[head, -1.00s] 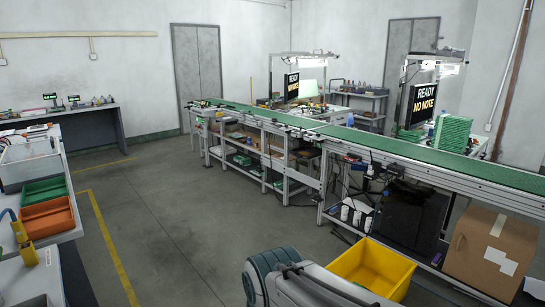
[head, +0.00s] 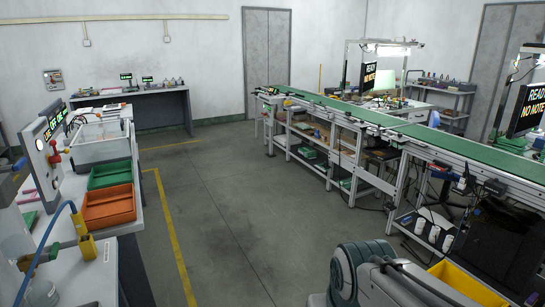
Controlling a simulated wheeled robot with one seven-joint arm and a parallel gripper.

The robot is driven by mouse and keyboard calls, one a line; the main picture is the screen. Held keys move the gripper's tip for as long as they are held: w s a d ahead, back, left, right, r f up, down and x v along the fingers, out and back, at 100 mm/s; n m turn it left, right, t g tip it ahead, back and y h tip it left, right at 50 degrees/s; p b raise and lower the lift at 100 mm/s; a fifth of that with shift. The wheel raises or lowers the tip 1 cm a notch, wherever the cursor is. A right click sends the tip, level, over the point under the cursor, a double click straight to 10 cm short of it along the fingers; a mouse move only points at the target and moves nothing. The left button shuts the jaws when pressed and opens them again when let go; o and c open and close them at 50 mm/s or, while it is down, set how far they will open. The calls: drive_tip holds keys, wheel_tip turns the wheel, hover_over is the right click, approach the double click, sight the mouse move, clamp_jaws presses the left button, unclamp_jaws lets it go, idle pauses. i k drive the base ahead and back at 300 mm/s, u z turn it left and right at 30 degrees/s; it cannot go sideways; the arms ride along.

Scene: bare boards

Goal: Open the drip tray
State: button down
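I cannot pick out a drip tray with certainty. On the left bench stands a white open-topped basin (head: 103,151) with a clear upper part. A white upright panel (head: 42,160) with lit lettering and a red knob stands beside it. A green bin (head: 109,174) and an orange bin (head: 108,207) sit nearer on the same bench. My arm shows at the bottom right as a grey and teal link, over the floor. My gripper is out of view.
A blue tube with yellow fittings (head: 83,240) is at the near left. Yellow lines (head: 166,227) mark the open grey floor between the left bench and the green conveyor (head: 405,127). A yellow bin (head: 462,284) is at the lower right. A back table (head: 135,105) stands by the wall.

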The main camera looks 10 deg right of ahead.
sight(383, 153)
drive_tip(key=z, duration=0.3)
drive_tip(key=i, duration=1.8)
drive_tip(key=z, duration=0.4)
drive_tip(key=i, duration=3.55)
drive_tip(key=u, duration=0.05)
